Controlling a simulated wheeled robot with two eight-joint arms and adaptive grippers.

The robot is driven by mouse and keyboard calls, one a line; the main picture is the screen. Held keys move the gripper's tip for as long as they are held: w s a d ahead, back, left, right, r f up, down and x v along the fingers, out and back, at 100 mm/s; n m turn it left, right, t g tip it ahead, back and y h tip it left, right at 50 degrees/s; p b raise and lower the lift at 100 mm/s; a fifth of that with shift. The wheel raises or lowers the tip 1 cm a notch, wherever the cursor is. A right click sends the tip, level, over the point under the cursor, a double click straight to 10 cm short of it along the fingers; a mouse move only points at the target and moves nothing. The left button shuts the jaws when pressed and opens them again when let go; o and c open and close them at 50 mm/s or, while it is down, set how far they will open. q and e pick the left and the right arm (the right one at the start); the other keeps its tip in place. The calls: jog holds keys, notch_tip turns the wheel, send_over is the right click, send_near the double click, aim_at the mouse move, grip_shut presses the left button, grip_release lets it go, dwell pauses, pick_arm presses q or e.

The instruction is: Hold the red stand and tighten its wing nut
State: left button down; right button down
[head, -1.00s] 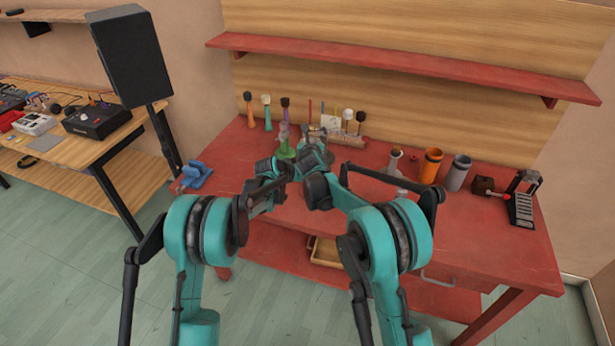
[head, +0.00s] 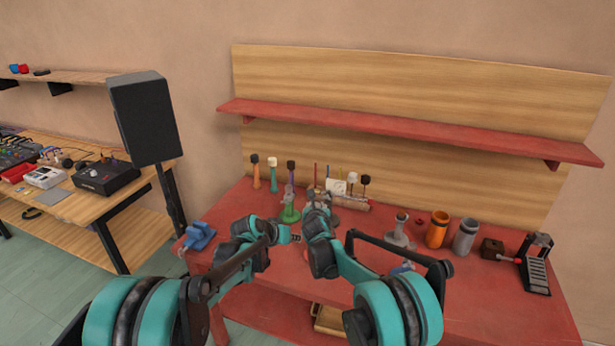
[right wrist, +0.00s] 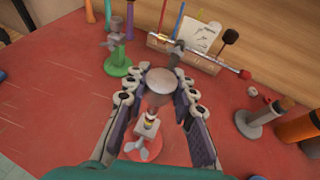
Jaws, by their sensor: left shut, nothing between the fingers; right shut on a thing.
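The red stand shows in the right wrist view, with a red round base (right wrist: 172,152), a red post and a grey round top (right wrist: 160,82). Its pale wing nut (right wrist: 142,151) sits low on the stand, below a small white and yellow collar. My right gripper (right wrist: 161,92) is shut on the red stand, a finger on each side of its post. In the head view my right gripper (head: 319,203) reaches over the bench and largely hides the stand. My left gripper (head: 292,238) is shut and empty, lower and to the left of the right one.
A green stand (head: 289,212) is just behind my grippers, and a grey stand (head: 400,236) is to the right. Orange (head: 437,230) and grey (head: 465,238) cylinders stand beyond it. Mallets and a rack (right wrist: 205,58) line the back. The front right of the red bench (head: 490,312) is clear.

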jog(key=c, duration=1.2)
grip_release()
jog(key=shift+w+f, duration=0.1)
